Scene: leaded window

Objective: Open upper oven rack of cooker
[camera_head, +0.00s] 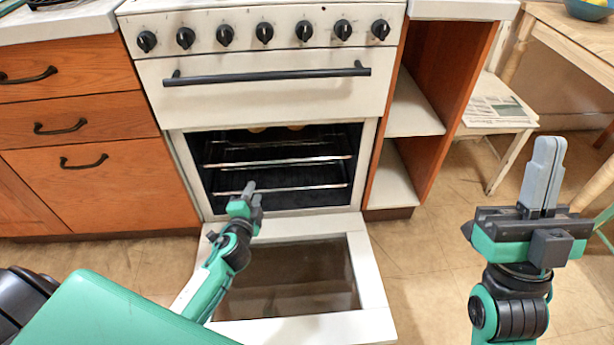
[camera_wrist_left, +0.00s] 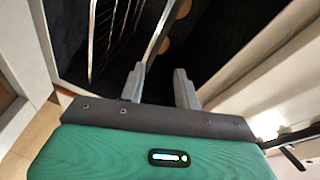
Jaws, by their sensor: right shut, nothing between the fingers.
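The cooker (camera_head: 262,60) is white, and its oven door (camera_head: 372,285) is folded down flat. Inside the dark oven, the upper oven rack (camera_head: 305,160) shows its metal front bar, with the lower rack (camera_head: 305,188) beneath it. In the left wrist view, the upper rack's bar (camera_wrist_left: 156,36) runs up from near the fingers. My left gripper (camera_head: 247,192) is open above the door, in front of the oven opening; its two fingers (camera_wrist_left: 160,86) are apart with nothing clearly held. My right gripper (camera_head: 545,165) is shut and empty, pointing up, right of the cooker.
Wooden drawers (camera_head: 70,125) stand left of the cooker. An open shelf unit (camera_head: 410,110) stands to its right. Further right are a white chair (camera_head: 495,120) with a newspaper and a wooden table (camera_head: 575,35) with a blue bowl (camera_head: 588,8). Tiled floor (camera_head: 425,265) is free right of the door.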

